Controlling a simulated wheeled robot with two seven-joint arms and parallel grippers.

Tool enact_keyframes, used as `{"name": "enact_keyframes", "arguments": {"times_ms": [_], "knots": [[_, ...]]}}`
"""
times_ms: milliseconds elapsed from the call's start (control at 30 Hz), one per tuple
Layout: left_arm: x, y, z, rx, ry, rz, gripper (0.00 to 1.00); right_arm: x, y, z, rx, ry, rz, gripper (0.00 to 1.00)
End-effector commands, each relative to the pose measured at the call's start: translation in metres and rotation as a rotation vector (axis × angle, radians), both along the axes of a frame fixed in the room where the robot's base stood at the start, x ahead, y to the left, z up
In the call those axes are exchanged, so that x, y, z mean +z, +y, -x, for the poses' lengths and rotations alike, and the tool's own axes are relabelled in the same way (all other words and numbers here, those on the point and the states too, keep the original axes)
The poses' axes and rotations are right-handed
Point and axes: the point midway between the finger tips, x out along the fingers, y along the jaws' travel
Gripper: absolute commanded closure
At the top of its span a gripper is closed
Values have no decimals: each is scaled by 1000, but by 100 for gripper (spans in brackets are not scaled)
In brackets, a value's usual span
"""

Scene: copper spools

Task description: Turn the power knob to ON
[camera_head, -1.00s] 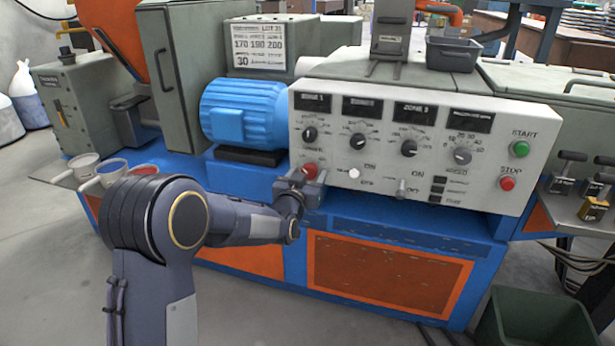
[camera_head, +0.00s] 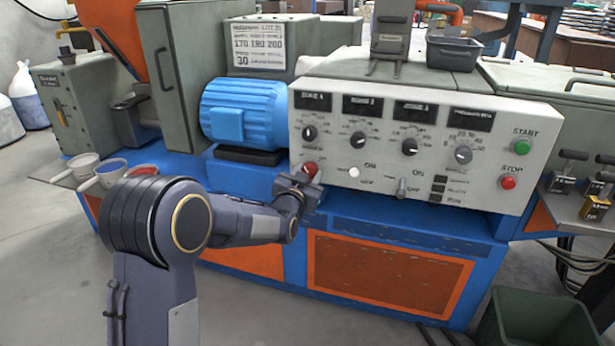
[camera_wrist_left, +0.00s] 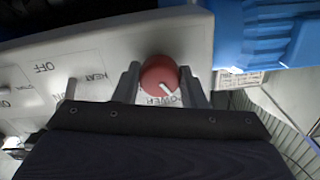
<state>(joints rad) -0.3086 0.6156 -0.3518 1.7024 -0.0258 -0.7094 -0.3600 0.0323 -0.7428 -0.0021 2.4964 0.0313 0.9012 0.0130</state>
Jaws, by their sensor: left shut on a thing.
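The power knob is a round red knob (camera_head: 310,169) with a white pointer line, low at the left end of the white control panel (camera_head: 345,205). In the left wrist view the red knob (camera_wrist_left: 159,76) sits between the two fingers, with the word POWER printed beside it. My left gripper (camera_head: 305,181) is shut on the knob, and in the left wrist view the left gripper (camera_wrist_left: 160,84) has a finger on each side of it. The gripper hides part of the knob and its ON/OFF marks. My right gripper is not in view.
A white indicator (camera_head: 353,173) and a small toggle switch (camera_head: 402,188) sit right of the knob. Green START (camera_head: 521,146) and red STOP (camera_head: 508,183) buttons are at the panel's right end. A blue motor (camera_head: 244,114) stands left of the panel.

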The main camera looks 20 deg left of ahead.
Motion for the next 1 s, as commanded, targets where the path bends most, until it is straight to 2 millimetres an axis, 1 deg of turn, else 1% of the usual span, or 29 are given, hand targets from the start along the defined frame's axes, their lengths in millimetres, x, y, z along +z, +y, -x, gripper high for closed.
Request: {"name": "enact_keyframes", "arguments": {"times_ms": [300,1000], "knots": [[-1,0,0,-1,-10,-298,85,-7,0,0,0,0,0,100],[0,1,0,-2,-31,-961,85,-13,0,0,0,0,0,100]]}}
